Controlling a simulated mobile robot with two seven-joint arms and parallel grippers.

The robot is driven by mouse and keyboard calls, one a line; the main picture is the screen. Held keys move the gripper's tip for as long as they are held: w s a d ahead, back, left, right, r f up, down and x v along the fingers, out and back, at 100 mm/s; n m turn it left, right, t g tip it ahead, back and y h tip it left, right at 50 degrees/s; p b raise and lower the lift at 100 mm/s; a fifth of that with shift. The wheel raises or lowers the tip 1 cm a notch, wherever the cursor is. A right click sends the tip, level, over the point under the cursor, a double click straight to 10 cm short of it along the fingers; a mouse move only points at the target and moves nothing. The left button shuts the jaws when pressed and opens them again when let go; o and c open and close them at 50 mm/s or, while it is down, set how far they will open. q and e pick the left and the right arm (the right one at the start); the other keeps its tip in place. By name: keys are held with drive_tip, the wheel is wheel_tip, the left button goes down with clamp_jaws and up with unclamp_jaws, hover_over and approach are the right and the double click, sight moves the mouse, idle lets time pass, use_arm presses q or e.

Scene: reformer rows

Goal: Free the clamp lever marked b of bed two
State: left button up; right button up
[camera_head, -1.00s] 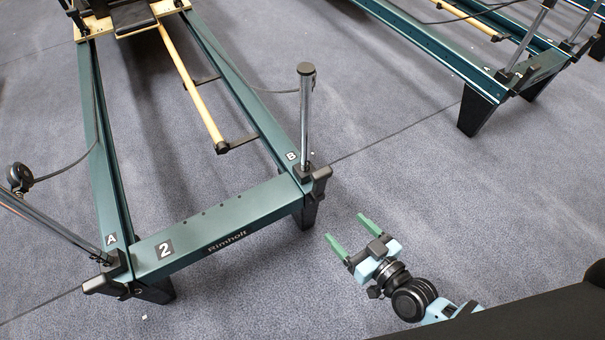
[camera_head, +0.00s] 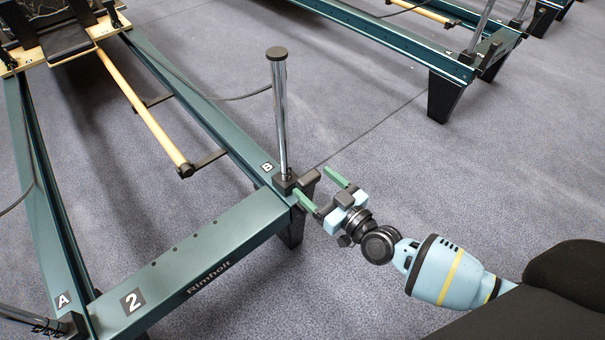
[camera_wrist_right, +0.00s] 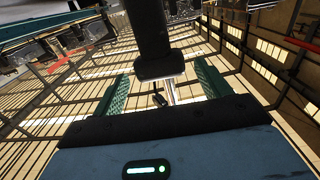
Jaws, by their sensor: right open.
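Bed two (camera_head: 190,262) is a teal frame with a "2" label and the name Rimholt on its end rail. The letter B plate (camera_head: 267,167) lies at its right corner, beside an upright chrome post (camera_head: 280,120). The black clamp lever (camera_head: 308,178) sticks out at the foot of that post. My right gripper (camera_head: 312,182) is open, its green fingers on either side of the lever. In the right wrist view a black bar with a blocky end (camera_wrist_right: 155,50) stands between the green fingers. Whether they touch it I cannot tell. My left gripper is not in view.
The letter A corner (camera_head: 62,300) of bed two is at the lower left. A wooden bar (camera_head: 145,115) runs inside the frame. Another teal bed (camera_head: 390,45) stands at the upper right. Grey carpet (camera_head: 370,150) lies clear between the beds.

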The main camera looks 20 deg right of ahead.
drive_tip(key=b+x, duration=0.1)
drive_tip(key=x, duration=0.3)
drive_tip(key=shift+w+a+f, duration=0.1)
drive_tip(key=shift+w, duration=0.1)
drive_tip(key=shift+w+a, duration=0.1)
drive_tip(key=shift+w, duration=0.2)
